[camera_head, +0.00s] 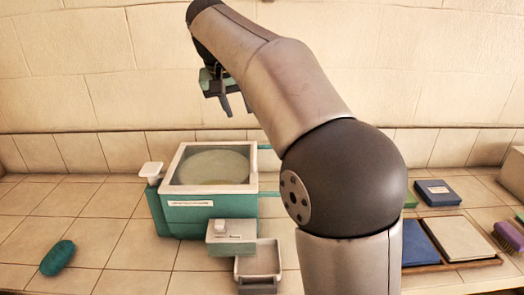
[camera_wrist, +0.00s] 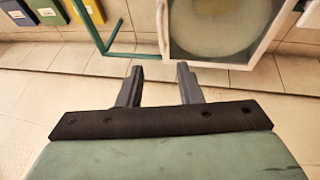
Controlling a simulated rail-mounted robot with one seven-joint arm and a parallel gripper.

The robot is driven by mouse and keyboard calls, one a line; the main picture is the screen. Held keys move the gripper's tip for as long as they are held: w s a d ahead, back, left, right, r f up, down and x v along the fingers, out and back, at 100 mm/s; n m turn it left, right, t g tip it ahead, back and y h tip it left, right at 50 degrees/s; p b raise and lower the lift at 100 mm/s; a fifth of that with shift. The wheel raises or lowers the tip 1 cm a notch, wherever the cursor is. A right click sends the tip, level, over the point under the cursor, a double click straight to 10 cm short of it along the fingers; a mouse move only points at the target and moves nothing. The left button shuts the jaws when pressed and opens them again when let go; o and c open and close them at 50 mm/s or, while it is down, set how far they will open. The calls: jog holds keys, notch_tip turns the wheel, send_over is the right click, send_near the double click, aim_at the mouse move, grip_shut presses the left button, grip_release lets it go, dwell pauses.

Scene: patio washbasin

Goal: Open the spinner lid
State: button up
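The spinner (camera_head: 190,213) is a teal box on the tiled counter, left of centre in the head view. Its lid (camera_head: 250,188), white-framed with a clear pane, lies closed on top, and a round pale green shape shows through it. The lid also shows at the top right of the wrist view (camera_wrist: 167,30). My gripper (camera_head: 238,108) is above and behind the spinner, near the wall. In the wrist view my gripper (camera_wrist: 158,68) has its two fingers apart with nothing between them. It is not touching the lid.
A white knob (camera_head: 151,170) stands at the spinner's left. A small teal-and-white box (camera_head: 231,232) and a grey tray (camera_head: 258,262) are in front. A green sponge (camera_head: 57,258) lies left. Blue and beige pads (camera_head: 450,238) and a purple brush (camera_head: 508,236) are right.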

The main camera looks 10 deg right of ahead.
aim_at(253, 153)
jog(key=x, duration=1.6)
jog(key=shift+f, duration=0.25)
jog(key=shift+c, duration=0.3)
grip_shut()
